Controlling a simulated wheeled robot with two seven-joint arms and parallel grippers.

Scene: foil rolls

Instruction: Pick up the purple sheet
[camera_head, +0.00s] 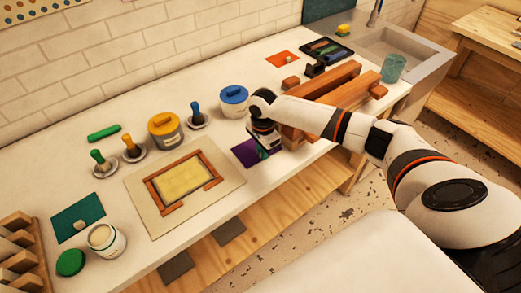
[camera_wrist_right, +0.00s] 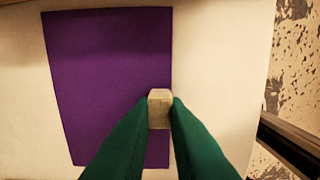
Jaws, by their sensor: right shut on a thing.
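The purple sheet (camera_head: 242,152) lies flat near the front edge of the white counter, partly hidden by my right gripper in the head view. It fills much of the right wrist view (camera_wrist_right: 105,80). My right gripper (camera_head: 263,153) points down over the sheet's right side. In the wrist view its two green fingers (camera_wrist_right: 160,112) are shut on a small pale block (camera_wrist_right: 160,108) at the sheet's right edge. I cannot tell whether the block is fixed to the sheet. My left gripper is not in view.
A blue-lidded pot (camera_head: 234,100) stands just behind the purple sheet. Wooden bars (camera_head: 338,86) stand to its right. A framed yellow panel (camera_head: 184,181) on a board lies to the left. A green sheet (camera_head: 78,220) and an orange sheet (camera_head: 283,59) lie farther off.

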